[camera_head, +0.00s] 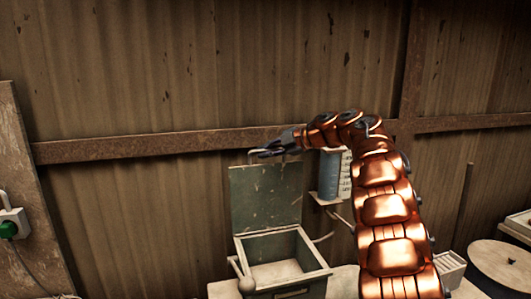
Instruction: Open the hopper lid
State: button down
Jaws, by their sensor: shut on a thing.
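The hopper (284,267) is a green open-topped box low in the middle of the view. Its green hopper lid (265,198) stands upright at the back of the box, so the hopper is open and its pale inside shows. My gripper (260,153) is at the lid's top edge, reaching in from the right, and is shut on the lid there. The exact contact is small and partly hidden by the fingers.
A lever with a round knob (246,285) is at the hopper's front left. A round disc (503,264) and a pale tray (518,225) are at the right. A corrugated wall stands close behind.

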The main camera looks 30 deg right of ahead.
jog(key=shift+w, duration=0.25)
dwell(0.3)
jog(key=c, duration=1.2)
grip_release()
jog(key=shift+s, duration=0.1)
jog(key=v, duration=1.2)
jog(key=shift+r, duration=0.1)
